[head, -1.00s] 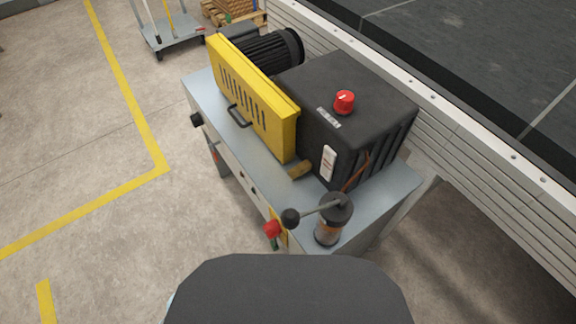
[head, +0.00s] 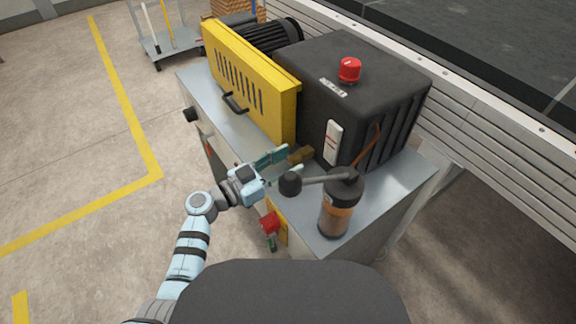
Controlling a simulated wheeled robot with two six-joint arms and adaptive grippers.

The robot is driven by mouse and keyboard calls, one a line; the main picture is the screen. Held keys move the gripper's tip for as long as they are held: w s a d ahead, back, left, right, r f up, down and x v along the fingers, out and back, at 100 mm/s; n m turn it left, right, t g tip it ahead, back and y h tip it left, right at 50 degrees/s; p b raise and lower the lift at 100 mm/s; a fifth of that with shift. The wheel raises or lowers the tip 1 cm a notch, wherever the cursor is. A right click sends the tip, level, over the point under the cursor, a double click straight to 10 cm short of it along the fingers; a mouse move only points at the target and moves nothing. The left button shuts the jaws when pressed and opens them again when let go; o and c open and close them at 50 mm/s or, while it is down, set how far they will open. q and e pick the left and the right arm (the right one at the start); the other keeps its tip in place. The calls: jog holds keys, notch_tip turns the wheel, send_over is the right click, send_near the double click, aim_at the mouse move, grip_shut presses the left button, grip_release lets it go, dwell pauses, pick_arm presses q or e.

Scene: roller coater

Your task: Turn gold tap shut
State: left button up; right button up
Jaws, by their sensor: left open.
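A small gold-brown piece (head: 301,154), which looks like the gold tap, sits low on the grey machine bench, at the near foot of the black housing and beside the yellow guard. Its shape and handle angle are hard to make out. My left gripper (head: 287,165) is open, with its two fingers pointing at the gold piece from the left. The fingertips are very near it; I cannot tell whether they touch. My right gripper is not in view.
A red knob (head: 270,223) is on the bench front. Floor at left is clear.

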pick_arm(q)
jog(key=shift+w+d, duration=0.2)
jog(key=shift+d, duration=0.1)
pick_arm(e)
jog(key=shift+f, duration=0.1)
pick_arm(q)
jog(key=shift+c, duration=0.6)
grip_shut()
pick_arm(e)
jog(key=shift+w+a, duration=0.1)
